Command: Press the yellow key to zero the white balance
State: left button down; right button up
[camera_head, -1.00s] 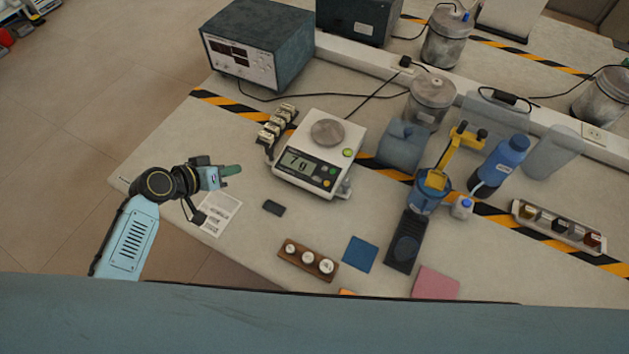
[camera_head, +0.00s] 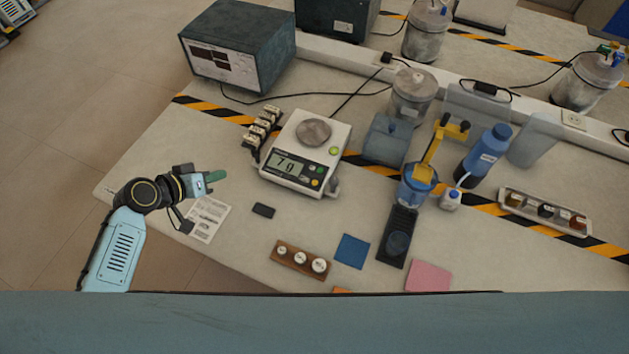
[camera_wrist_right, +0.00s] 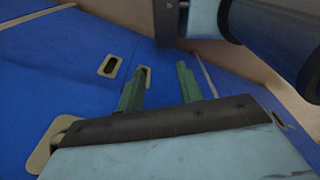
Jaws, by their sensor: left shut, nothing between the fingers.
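The white balance (camera_head: 284,181) stands on the bench in the head view, with a round grey pan (camera_head: 314,131) on top. Its display (camera_head: 289,163) reads what looks like 70. Small coloured keys (camera_head: 315,175) sit right of the display, yellow and green among them; they are too small to tell apart surely. My left gripper (camera_head: 217,176) is shut, its green fingers pointing right, left of the balance and apart from it. My right gripper (camera_wrist_right: 160,69) shows in the right wrist view with its two green fingers spread and nothing between them.
A dark block (camera_head: 263,210) and a printed sheet (camera_head: 209,219) lie in front of the balance. A row of small weights (camera_head: 258,133) stands at its left. A wooden weight holder (camera_head: 289,264) and blue pad (camera_head: 352,251) lie nearer. A jar (camera_head: 411,92) stands behind right.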

jog(key=shift+s, duration=0.1)
grip_shut()
jog(key=shift+a, duration=0.1)
dwell(1.6)
